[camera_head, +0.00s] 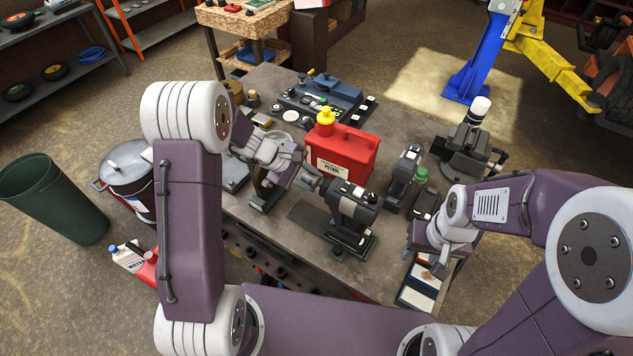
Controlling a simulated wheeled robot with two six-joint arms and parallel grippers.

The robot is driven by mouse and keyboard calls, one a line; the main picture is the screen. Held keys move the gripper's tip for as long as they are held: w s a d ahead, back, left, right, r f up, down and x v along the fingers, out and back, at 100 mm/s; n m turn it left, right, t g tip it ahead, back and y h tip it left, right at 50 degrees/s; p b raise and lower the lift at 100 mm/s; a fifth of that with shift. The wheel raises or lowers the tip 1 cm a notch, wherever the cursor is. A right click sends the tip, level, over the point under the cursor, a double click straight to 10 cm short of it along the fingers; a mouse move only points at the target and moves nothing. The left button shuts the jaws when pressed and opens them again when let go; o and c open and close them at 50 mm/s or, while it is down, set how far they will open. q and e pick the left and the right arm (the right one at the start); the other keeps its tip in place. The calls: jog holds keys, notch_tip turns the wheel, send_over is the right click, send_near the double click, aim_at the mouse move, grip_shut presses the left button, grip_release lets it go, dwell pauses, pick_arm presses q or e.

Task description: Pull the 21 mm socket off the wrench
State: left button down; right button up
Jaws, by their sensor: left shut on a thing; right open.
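The dark grey wrench (354,207) stands upright on its base near the front middle of the bench, its nose pointing left. A small grey socket (311,179) shows at its nose; its size marking is too small to read. My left gripper (301,175) reaches in from the left and is shut on the socket, in line with the nose. The fingertips partly hide the socket, and I cannot tell whether it is still seated on the wrench. My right gripper (416,240) is open and empty near the bench's right front edge, apart from the wrench.
A red petrol can (343,155) with a yellow cap stands just behind the wrench. A vise (466,153) sits at the right edge.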

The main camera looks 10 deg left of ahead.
aim_at(310, 176)
pick_arm(q)
jog(key=shift+a, duration=0.1)
notch_tip(310, 176, up, 9)
jog(key=p, duration=0.7)
jog(key=shift+r, duration=0.1)
dwell(0.4)
